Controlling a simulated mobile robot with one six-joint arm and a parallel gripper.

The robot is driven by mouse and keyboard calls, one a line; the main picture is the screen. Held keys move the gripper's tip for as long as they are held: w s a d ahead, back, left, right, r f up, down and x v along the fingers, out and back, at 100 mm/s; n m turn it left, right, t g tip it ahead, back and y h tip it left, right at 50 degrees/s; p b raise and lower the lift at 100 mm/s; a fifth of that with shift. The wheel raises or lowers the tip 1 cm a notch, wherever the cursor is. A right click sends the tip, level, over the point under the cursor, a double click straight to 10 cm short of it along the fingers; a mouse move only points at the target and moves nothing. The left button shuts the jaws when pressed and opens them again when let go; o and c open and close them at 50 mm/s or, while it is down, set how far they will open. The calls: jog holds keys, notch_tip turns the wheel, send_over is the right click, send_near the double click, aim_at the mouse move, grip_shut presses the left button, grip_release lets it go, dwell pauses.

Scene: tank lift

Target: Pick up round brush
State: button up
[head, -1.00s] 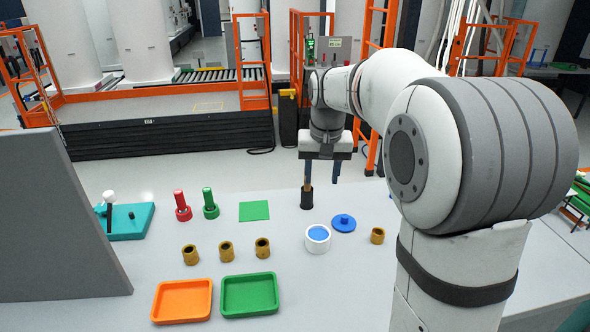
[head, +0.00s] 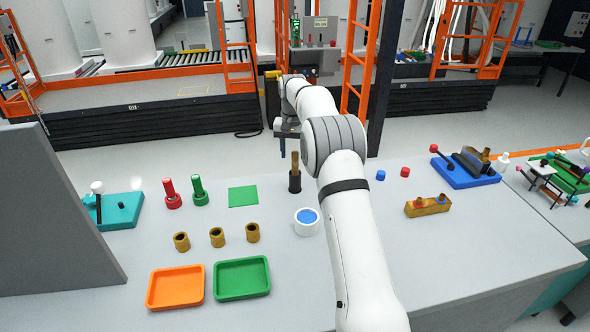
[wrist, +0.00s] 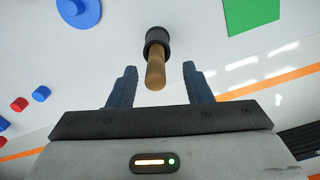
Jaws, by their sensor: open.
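The round brush shows as a wooden handle (head: 295,164) standing up out of a black cylindrical part (head: 295,183) on the table. Whether the black part is a holder or the brush head, I cannot tell. In the wrist view the handle (wrist: 156,70) points toward my gripper from the black part (wrist: 158,38). My gripper (wrist: 160,68) is open and empty, with the handle's end showing between its two blue fingers. In the head view my gripper (head: 282,148) is beyond and slightly left of the handle, partly hidden by my arm.
A white cup with blue inside (head: 306,222) stands close in front of the brush. A green square (head: 243,196) lies left of it. Red (head: 172,194) and green (head: 200,191) upright pieces stand further left. Trays and brass rings are nearer.

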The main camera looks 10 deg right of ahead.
aim_at(295, 164)
jog(key=f, duration=0.2)
jog(key=f+p, duration=0.1)
jog(key=f, duration=0.2)
jog(key=shift+w+d+f, duration=0.2)
jog(key=shift+d+f, duration=0.1)
jog(key=shift+f, duration=0.1)
jog(key=shift+c, duration=0.6)
grip_shut()
